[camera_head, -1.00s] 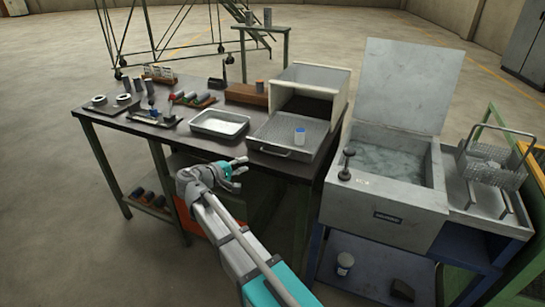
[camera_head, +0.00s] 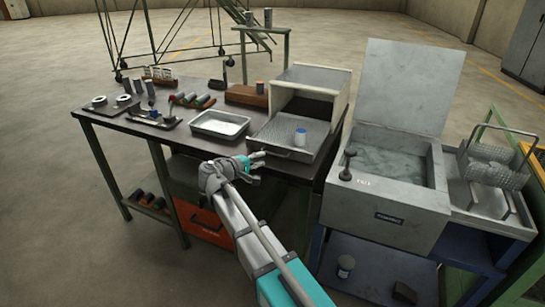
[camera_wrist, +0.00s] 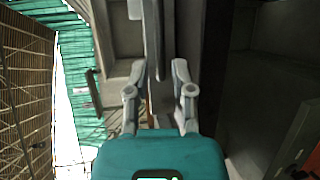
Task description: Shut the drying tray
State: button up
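The drying tray (camera_head: 314,128) is a perforated grey metal tray pulled out of an open-fronted box (camera_head: 325,79) at the right end of the dark table. Its bar handle (camera_head: 288,154) runs along the front edge. My gripper (camera_head: 260,166) is just in front of the tray's left front corner, near the handle's left end. In the wrist view its two fingers (camera_wrist: 158,75) are apart. A grey bar shows beyond and between them; I cannot tell whether they touch it.
A white-rimmed pan (camera_head: 220,124) sits left of the tray. A wooden block (camera_head: 246,95) lies behind it. A metal basin with a raised lid (camera_head: 392,172) stands right of the table, with a wire basket (camera_head: 492,165) beyond it. Open floor lies left of the table.

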aim_at(274, 154)
jog(key=shift+b+x, duration=0.55)
jog(key=shift+x, duration=2.85)
grip_shut()
jog(key=shift+w+a, duration=0.1)
jog(key=shift+w, duration=0.05)
